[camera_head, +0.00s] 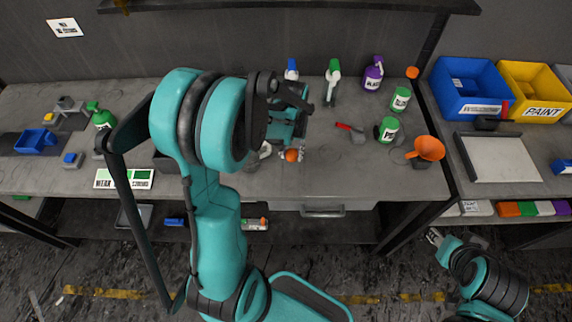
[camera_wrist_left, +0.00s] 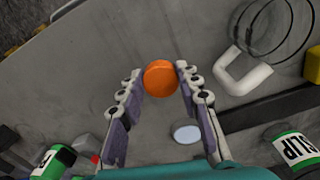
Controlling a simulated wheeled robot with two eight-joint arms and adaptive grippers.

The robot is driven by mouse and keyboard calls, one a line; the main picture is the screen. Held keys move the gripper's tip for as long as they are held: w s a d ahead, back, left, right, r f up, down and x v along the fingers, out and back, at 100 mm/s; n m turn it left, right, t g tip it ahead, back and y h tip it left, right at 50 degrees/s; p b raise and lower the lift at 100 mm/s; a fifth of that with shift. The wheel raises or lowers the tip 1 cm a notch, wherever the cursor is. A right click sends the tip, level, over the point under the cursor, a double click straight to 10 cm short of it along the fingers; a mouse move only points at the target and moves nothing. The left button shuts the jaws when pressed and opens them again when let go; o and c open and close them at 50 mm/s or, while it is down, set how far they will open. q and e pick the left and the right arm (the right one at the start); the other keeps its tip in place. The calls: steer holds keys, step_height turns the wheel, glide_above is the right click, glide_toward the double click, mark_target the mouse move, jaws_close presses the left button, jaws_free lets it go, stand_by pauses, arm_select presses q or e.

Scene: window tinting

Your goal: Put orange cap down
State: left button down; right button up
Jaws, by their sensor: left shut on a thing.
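The orange cap (camera_head: 291,155) is near the front edge of the grey workbench (camera_head: 220,183), above the drawer. My left gripper (camera_head: 292,153) is shut on it. In the left wrist view the orange cap (camera_wrist_left: 160,78) sits between the two fingertips of the left gripper (camera_wrist_left: 160,80), with grey surface behind it. Whether the cap touches the bench cannot be told. My right gripper (camera_head: 435,237) is low at the right, in front of the bench and away from the cap; its opening is too small to judge.
An orange funnel (camera_head: 427,148), green-labelled containers (camera_head: 388,129) and a red-handled tool (camera_head: 351,130) are to the right. Spray bottles (camera_head: 333,82) stand at the back. Blue (camera_head: 470,88) and yellow (camera_head: 535,88) bins are on the right table. A pale disc (camera_wrist_left: 186,133) lies near the fingers.

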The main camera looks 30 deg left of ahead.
mark_target(291, 166)
arm_select(q)
step_height(291, 166, down, 5)
steer(key=shift+f+b, duration=0.1)
steer(key=shift+b, duration=0.55)
steer(key=c, duration=1.1)
jaws_free()
steer(key=shift+o, duration=0.2)
